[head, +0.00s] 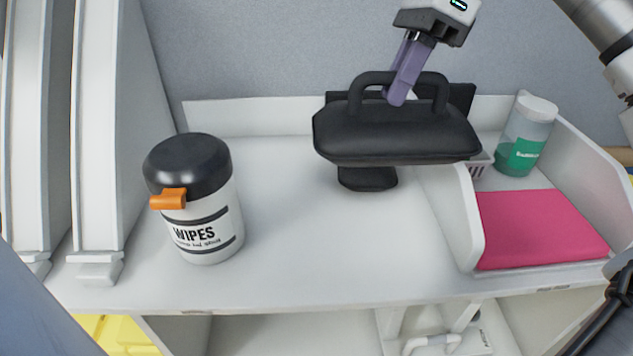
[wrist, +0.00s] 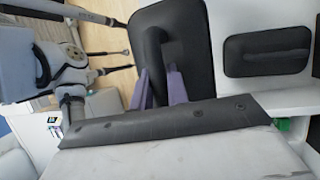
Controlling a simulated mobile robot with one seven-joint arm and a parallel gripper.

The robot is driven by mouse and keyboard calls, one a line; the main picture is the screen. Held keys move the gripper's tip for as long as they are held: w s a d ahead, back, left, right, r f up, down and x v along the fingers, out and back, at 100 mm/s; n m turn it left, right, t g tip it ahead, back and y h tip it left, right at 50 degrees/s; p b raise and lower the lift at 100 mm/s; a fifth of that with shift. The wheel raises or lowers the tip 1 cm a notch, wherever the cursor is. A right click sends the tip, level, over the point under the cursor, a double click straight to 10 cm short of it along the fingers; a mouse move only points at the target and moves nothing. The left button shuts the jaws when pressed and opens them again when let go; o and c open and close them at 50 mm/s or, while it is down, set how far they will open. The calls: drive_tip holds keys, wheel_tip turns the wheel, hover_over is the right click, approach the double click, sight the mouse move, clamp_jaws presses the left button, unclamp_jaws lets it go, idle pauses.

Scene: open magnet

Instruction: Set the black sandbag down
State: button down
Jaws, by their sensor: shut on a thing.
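The black sandbag (head: 395,135) is a padded block with a loop handle on top. My gripper (head: 396,98) is shut on that handle from above. The bag hangs level and appears raised over the white counter (head: 285,225). In the wrist view the bag (wrist: 185,45) lies beyond the purple fingers of my gripper (wrist: 162,88), which straddle the handle. The bag's underside is hidden.
Another black padded item with a handle (wrist: 265,50) lies on the white surface; its edge (head: 367,180) shows beneath the bag. A wipes tub (head: 212,225) stands left. A tray wall (head: 455,215), pink cloth (head: 540,228) and bottle (head: 525,135) are right. The counter's front middle is clear.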

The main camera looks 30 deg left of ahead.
drive_tip(key=shift+w, duration=0.35)
wheel_tip(320, 180, down, 20)
drive_tip(key=b, duration=0.1)
drive_tip(key=shift+r, duration=0.15)
idle(0.4)
drive_tip(key=c, duration=1.8)
unclamp_jaws()
drive_tip(key=shift+f, duration=0.25)
drive_tip(key=o, duration=0.4)
drive_tip(key=shift+o, duration=0.2)
drive_tip(key=shift+r, duration=0.2)
drive_tip(key=v, duration=1.2)
drive_tip(key=shift+s+d, duration=0.1)
